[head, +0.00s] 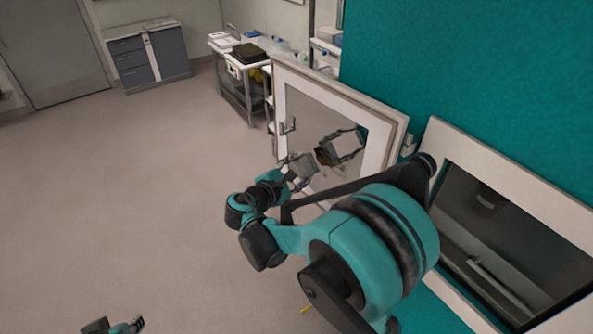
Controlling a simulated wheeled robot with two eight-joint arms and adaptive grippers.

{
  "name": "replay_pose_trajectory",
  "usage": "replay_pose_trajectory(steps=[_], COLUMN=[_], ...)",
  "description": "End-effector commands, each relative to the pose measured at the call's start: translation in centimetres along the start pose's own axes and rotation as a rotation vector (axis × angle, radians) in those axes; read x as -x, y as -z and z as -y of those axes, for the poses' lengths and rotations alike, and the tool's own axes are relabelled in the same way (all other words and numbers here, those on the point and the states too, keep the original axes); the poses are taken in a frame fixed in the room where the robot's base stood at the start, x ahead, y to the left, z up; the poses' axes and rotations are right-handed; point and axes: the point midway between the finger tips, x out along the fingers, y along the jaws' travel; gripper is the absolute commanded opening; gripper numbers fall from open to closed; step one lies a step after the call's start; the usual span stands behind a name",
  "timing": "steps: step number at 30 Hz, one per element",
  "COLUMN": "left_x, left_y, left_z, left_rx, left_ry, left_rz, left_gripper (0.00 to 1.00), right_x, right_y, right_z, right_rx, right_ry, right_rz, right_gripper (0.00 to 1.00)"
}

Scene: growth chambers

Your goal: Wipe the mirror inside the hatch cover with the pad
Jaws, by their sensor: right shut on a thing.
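The hatch cover (391,150) stands swung open, and its pale frame surrounds a mirror (352,117). My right gripper (302,172) is in front of the mirror's lower left part, shut on a small grey block that looks like the pad (303,165). The gripper and the pad's brownish face are reflected in the mirror. A gap seems to show between the pad and its reflection, so contact is not clear. My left gripper (118,326) is cut off at the bottom left edge, far from the cover, and its fingers are hard to make out.
The dark hatch opening (490,235) is in the teal wall at the right. A trolley (240,82) with items stands behind the cover, and a grey cabinet (147,55) at the back. The floor at left is clear.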

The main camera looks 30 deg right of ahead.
Motion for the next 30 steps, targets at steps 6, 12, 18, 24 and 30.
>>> replay_pose_trajectory(steps=[6,12,18,24,30], left_x=[0.0,0.0,0.0,-0.1,-0.1], left_y=[0.0,0.0,0.0,-0.1,-0.1], left_z=[0.0,0.0,0.0,0.0,0.0], left_rx=[0.0,0.0,0.0,0.0,0.0], left_ry=[0.0,0.0,0.0,0.0,0.0], left_rz=[0.0,0.0,0.0,0.0,0.0], left_gripper=[0.29,0.29,0.29,0.29,0.29], right_x=[0.0,0.0,-0.2,-0.6,-1.0], right_y=[0.0,0.0,-0.1,-0.2,-0.4], right_z=[0.0,0.0,0.0,0.0,0.0], right_rx=[0.0,0.0,0.0,0.0,0.0], right_ry=[0.0,0.0,0.0,0.0,0.0], right_rz=[0.0,0.0,0.0,0.0,0.0], right_gripper=[0.28,0.28,0.28,0.28,0.28])
